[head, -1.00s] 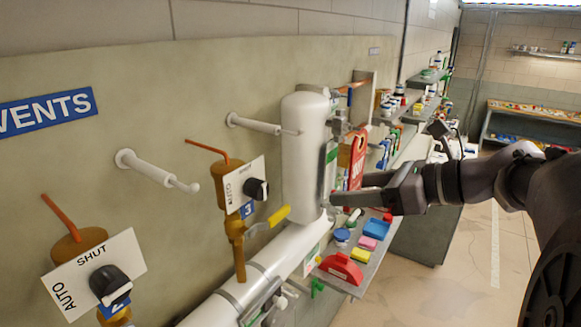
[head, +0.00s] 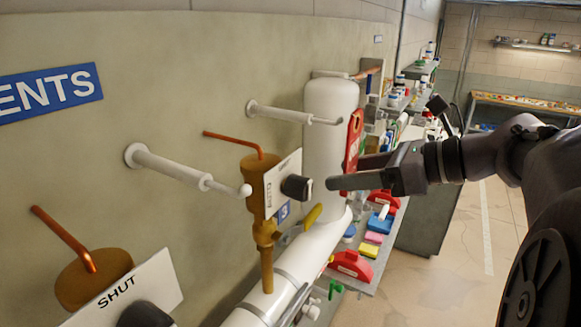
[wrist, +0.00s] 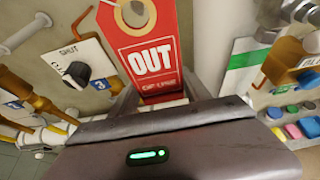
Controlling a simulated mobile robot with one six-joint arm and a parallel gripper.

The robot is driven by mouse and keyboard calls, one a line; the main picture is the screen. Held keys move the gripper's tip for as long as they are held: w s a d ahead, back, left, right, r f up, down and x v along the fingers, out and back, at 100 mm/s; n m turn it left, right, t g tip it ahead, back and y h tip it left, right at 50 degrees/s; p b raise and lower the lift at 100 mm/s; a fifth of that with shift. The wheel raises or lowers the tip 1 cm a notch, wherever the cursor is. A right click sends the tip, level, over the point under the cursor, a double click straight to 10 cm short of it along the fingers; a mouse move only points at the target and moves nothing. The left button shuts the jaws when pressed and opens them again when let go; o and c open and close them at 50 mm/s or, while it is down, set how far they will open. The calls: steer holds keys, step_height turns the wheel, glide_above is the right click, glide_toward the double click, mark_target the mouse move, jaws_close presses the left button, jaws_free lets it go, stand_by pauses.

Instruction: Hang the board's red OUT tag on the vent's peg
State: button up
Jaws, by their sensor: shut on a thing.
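The red OUT tag (wrist: 150,55) is upright in the jaws of my gripper (wrist: 150,100) in the wrist view, its hole toward the top. In the head view the tag (head: 353,142) shows almost edge-on beyond my gripper (head: 345,172), in front of the white vertical cylinder (head: 330,140). Two white pegs stick out from the wall panel: a nearer one (head: 185,168) and a farther one (head: 290,115). The farther peg's tip is close to the tag's left in the picture; I cannot tell the gap in depth. The vent valve numbered 3 (head: 262,190) stands below the pegs.
A white AUTO/SHUT plate with a black knob (head: 297,187) juts out near my gripper's fingers. A shelf with red, yellow, pink and blue items (head: 368,250) lies below. A blue VENTS sign (head: 50,90) is at left. Floor at right is clear.

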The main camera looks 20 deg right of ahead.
steer(key=x, duration=0.1)
steer(key=b+x, duration=0.1)
steer(key=x, duration=0.2)
steer(key=shift+w+a+r, duration=0.25)
steer(key=shift+w+a, duration=0.1)
steer(key=shift+w, duration=0.05)
steer(key=shift+w+a+f, duration=0.1)
steer(key=shift+w+a, duration=0.05)
steer(key=shift+w, duration=0.05)
steer(key=shift+s, duration=0.1)
stand_by(0.3)
steer(key=o, duration=1.4)
